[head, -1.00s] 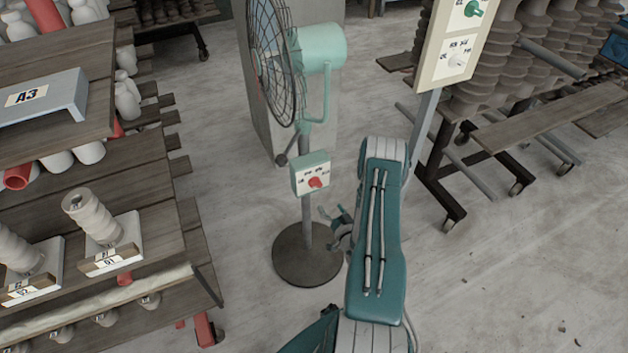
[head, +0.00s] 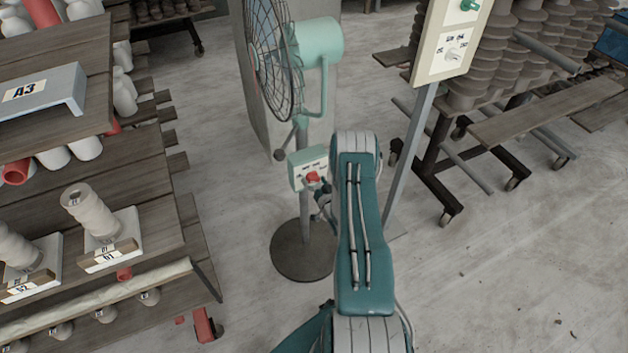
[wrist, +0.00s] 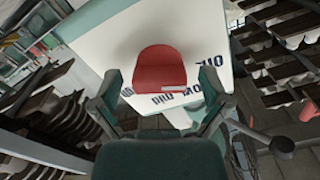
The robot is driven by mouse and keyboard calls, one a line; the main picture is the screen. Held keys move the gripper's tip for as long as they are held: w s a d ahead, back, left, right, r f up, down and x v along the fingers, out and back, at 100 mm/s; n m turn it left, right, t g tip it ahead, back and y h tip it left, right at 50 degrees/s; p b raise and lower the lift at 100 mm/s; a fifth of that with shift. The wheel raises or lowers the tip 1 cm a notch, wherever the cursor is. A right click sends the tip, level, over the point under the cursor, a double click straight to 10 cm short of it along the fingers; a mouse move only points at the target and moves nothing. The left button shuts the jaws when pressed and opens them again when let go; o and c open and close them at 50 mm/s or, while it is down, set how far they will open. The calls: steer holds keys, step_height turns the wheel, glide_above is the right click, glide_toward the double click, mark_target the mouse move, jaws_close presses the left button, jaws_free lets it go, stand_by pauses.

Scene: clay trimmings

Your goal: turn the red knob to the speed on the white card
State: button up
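The red knob (head: 312,178) sits on the pale control box (head: 296,172) on the stand of the green fan (head: 318,42). In the wrist view the red knob (wrist: 158,66) lies between and just beyond my gripper's (wrist: 162,82) fingers, which are spread with a gap on each side. A pale mark shows on its lower right edge. Dark labels on the box's white face (wrist: 112,50) appear upside down and partly hidden. In the head view my gripper (head: 323,203) is just below right of the knob, partly behind my arm. A white card (head: 455,54) with small labels is on the post board.
A green knob (head: 469,5) is above the card on the board. A wooden rack (head: 150,215) with pale pots stands left. A rack of brown pots (head: 490,60) stands right. The fan's round base (head: 290,252) is on the floor. Open floor lies at right front.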

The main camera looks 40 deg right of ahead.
steer(key=c, duration=0.9)
steer(key=shift+d+m, duration=0.1)
steer(key=shift+m, duration=0.2)
steer(key=m, duration=0.4)
steer(key=shift+m, duration=2)
steer(key=shift+d, duration=0.1)
steer(key=o, duration=1.2)
steer(key=shift+d+f, duration=0.1)
steer(key=shift+c, duration=0.2)
